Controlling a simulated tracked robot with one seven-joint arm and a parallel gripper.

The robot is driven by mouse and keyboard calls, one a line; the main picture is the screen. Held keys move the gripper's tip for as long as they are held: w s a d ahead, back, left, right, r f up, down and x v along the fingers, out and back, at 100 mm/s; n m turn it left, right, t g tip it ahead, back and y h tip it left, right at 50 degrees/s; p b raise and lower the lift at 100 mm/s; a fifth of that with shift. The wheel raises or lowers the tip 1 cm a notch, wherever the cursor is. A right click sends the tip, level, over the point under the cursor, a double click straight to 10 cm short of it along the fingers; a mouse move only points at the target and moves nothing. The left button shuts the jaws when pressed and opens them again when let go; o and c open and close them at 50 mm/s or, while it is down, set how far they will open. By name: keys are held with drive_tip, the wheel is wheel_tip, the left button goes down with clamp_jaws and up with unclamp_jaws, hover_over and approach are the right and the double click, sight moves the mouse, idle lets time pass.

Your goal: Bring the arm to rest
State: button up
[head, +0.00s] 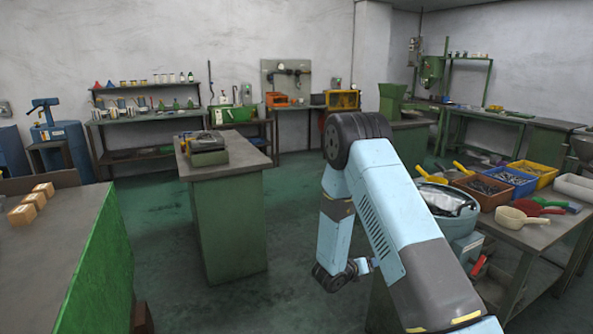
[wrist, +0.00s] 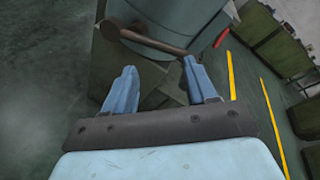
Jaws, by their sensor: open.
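My light blue and dark grey arm (head: 385,215) reaches up from the lower right in the head view, bends at a black joint, and its forearm hangs down. My gripper (head: 362,267) is at the low end of the forearm, small and partly hidden there. In the wrist view my gripper (wrist: 158,85) shows two blue fingers spread apart with nothing between them. Beyond the fingers is a grey-green machine body (wrist: 175,25) with a brown bar across it. I cannot tell whether the fingers touch it; they look apart.
A green cabinet table (head: 225,215) stands left of my arm. A bench (head: 535,235) with coloured bins and scoops is at the right. A green-sided table (head: 60,250) with small boxes is at the left. Open floor (head: 150,225) lies between the tables.

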drive_tip(key=w+a+r+n+t+y, duration=0.1)
drive_tip(key=a+r+n+y, duration=0.2)
drive_tip(key=r, duration=0.4)
drive_tip(key=a+r+n+y, duration=0.1)
drive_tip(key=r+n+y, duration=0.2)
drive_tip(key=r+n, duration=0.4)
drive_tip(key=w+a+r+n+t+y, duration=0.1)
drive_tip(key=a+r+n+y, duration=0.2)
drive_tip(key=r, duration=0.5)
drive_tip(key=s+a+r+n+y, duration=0.1)
drive_tip(key=s+r+n+y, duration=0.2)
drive_tip(key=s+r+n, duration=0.4)
drive_tip(key=s+r+n+g+y, duration=0.2)
drive_tip(key=s+r+n, duration=0.8)
drive_tip(key=s, duration=0.5)
drive_tip(key=s+d+n+g+h, duration=0.1)
drive_tip(key=s+n, duration=0.3)
drive_tip(key=s, duration=0.5)
drive_tip(key=s+d+n+g+h, duration=0.1)
drive_tip(key=s+d+n, duration=0.3)
drive_tip(key=s, duration=0.5)
drive_tip(key=shift+s+r+n+g, duration=0.3)
drive_tip(key=shift+r+n+g, duration=0.15)
drive_tip(key=shift+n+g, duration=0.05)
drive_tip(key=shift+d, duration=0.1)
